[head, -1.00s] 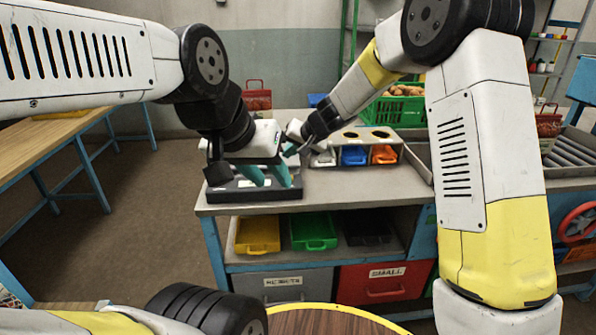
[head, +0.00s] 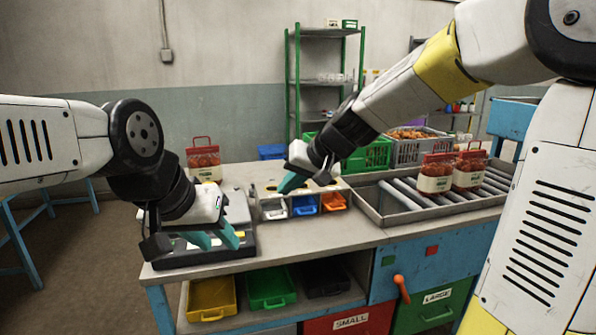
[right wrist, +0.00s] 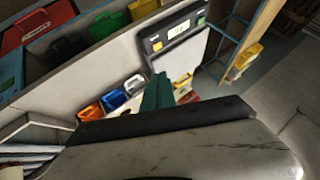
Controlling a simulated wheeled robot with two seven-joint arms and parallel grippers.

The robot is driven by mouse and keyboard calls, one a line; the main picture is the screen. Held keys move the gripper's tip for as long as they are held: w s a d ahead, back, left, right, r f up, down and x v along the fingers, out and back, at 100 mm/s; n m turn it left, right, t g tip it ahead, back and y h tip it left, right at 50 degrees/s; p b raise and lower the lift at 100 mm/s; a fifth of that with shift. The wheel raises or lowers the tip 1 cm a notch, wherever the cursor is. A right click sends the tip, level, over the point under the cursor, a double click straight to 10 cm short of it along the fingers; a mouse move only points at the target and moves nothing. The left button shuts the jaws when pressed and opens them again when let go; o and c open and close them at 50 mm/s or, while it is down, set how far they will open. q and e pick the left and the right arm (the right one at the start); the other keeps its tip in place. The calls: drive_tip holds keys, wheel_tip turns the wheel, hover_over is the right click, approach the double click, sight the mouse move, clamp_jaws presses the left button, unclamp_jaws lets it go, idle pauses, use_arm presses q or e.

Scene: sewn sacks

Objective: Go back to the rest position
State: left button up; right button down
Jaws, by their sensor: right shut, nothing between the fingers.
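My left gripper (head: 215,239) hangs over the black scale (head: 182,258) at the left end of the bench. Its two teal fingers are apart and nothing shows between them. My right gripper (head: 289,184) is above the bench near the box with small bins, its teal fingers together and empty. In the right wrist view its shut fingers (right wrist: 155,95) point towards the scale (right wrist: 172,34). No sack is in either gripper.
Two labelled sacks (head: 435,174) stand on the roller tray (head: 400,204) at right. Another sack (head: 204,161) stands at the back left. The bin box (head: 268,193) holds white, blue and orange bins. Green crate (head: 372,155) is behind. The front bench top is clear.

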drive_tip(key=s+d+m+h, duration=0.1)
drive_tip(key=s+d+h, duration=0.3)
drive_tip(key=s+d, duration=1.3)
drive_tip(key=s+f, duration=0.1)
drive_tip(key=s, duration=0.2)
drive_tip(key=shift+d+t+h, duration=0.2)
drive_tip(key=shift+t+h, duration=0.1)
drive_tip(key=shift+d+r, duration=0.1)
idle(0.5)
